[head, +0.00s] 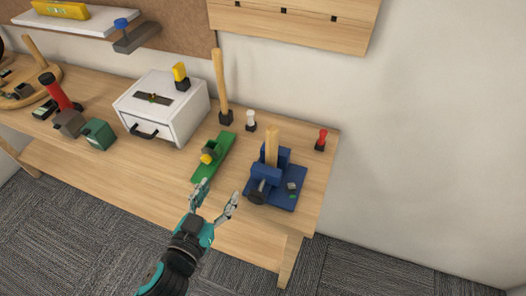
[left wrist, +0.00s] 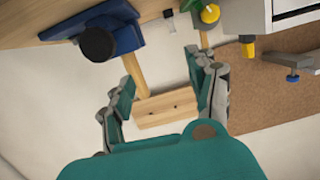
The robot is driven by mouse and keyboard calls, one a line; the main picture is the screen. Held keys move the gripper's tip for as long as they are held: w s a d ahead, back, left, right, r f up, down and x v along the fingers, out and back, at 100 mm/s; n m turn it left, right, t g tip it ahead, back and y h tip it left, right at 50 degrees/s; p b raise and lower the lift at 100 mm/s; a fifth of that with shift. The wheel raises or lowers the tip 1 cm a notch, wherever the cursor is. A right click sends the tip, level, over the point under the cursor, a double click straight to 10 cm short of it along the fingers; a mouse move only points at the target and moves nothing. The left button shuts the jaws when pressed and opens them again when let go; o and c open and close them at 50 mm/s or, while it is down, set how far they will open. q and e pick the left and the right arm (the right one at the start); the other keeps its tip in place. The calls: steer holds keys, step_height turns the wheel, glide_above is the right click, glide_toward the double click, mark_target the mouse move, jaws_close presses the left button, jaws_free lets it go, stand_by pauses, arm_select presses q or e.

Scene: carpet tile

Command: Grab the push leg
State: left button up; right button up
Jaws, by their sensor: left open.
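No part is clearly marked as the push leg. A wooden bar (head: 271,146) stands upright in a blue vise (head: 284,192) at the right end of the workbench. A taller wooden leg (head: 220,80) stands in a dark foot behind the green tool. My left gripper (head: 220,192) is open and empty at the bench's front edge, left of the vise. In the left wrist view, the open fingers (left wrist: 160,78) frame the wooden bar (left wrist: 136,74) of the blue vise (left wrist: 112,28), which lies beyond them. My right gripper is out of view.
A green tool (head: 213,158) lies close beyond my left gripper. A white drawer box (head: 185,112) stands further left. Small white (head: 250,121) and red-handled (head: 321,140) items stand behind the vise. The workbench (head: 150,172) has bare wood at its front left.

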arm_select(q)
steer(key=s+d+r+m+h, duration=0.2)
steer(key=d+r+h, duration=0.2)
steer(key=r, duration=0.1)
steer(key=p, duration=0.5)
glide_toward(269, 141)
steer(key=shift+t, duration=0.3)
steer(key=x, duration=0.3)
steer(key=f+x, duration=0.1)
steer(key=x, duration=0.1)
steer(key=shift+d, duration=0.35)
steer(key=shift+w+d, duration=0.25)
steer(key=shift+w, duration=0.25)
steer(key=shift+w+d+r, duration=0.1)
steer(key=shift+w+r, duration=0.05)
steer(key=shift+w, duration=0.2)
steer(key=p+x, duration=0.1)
steer(key=x, duration=0.2)
steer(key=shift+w+r+p, duration=0.1)
steer(key=shift+w+p, duration=0.25)
steer(key=shift+w+d, duration=0.2)
steer(key=shift+w, duration=0.15)
